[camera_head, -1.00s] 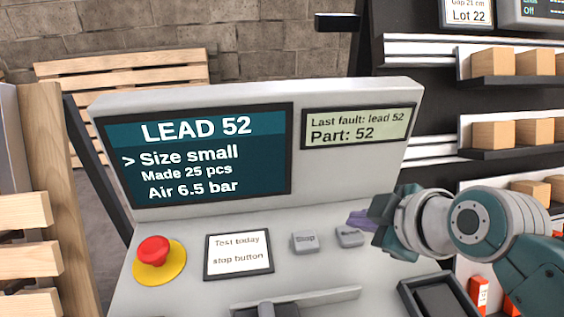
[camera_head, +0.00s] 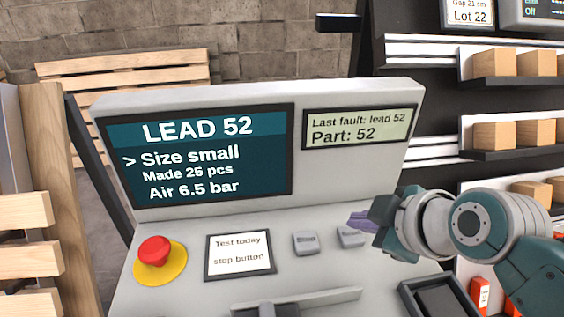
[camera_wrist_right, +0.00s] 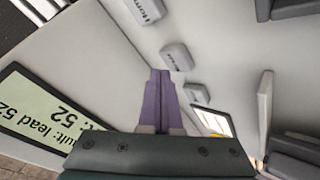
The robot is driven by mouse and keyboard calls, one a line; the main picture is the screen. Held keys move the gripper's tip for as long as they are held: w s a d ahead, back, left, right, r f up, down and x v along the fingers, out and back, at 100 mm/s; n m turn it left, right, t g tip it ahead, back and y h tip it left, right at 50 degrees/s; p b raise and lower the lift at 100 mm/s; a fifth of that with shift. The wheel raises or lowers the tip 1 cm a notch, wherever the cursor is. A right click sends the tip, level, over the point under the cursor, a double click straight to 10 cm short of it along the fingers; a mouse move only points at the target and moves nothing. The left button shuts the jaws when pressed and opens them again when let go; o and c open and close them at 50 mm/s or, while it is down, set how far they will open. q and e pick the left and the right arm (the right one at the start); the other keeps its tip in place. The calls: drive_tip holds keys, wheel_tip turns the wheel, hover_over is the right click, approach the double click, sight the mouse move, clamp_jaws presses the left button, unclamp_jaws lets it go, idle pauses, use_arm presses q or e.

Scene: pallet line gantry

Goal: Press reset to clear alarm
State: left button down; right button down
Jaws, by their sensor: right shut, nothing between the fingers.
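The sloped grey console has a grey button (camera_head: 350,237), apparently reset, right of another grey button (camera_head: 305,243). Their labels are too blurred to read surely in the head view. My right gripper (camera_head: 352,222) is shut and empty, its purple fingertips just behind the right button. In the right wrist view, my fingertips (camera_wrist_right: 160,74) are beside the middle button (camera_wrist_right: 177,56), whose blurred label looks like Reset. I cannot tell if they touch. The main screen (camera_head: 200,158) reads LEAD 52, Size small, Made 25 pcs, Air 6.5 bar. My left gripper is out of view.
A red stop button (camera_head: 154,251) on a yellow base sits left of a note (camera_head: 240,255), "Test today stop button". A small display (camera_head: 360,128) reads "Last fault: lead 52, Part: 52". The Home button (camera_wrist_right: 147,10) is nearby. A handle bar and black tray lie in front.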

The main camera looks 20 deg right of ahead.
drive_tip(key=shift+f, duration=0.4)
drive_tip(key=shift+f+b, duration=0.4)
drive_tip(key=shift+f, duration=0.05)
idle(0.5)
idle(0.3)
drive_tip(key=shift+r+p, duration=0.8)
drive_tip(key=shift+p, duration=0.2)
drive_tip(key=shift+r, duration=0.1)
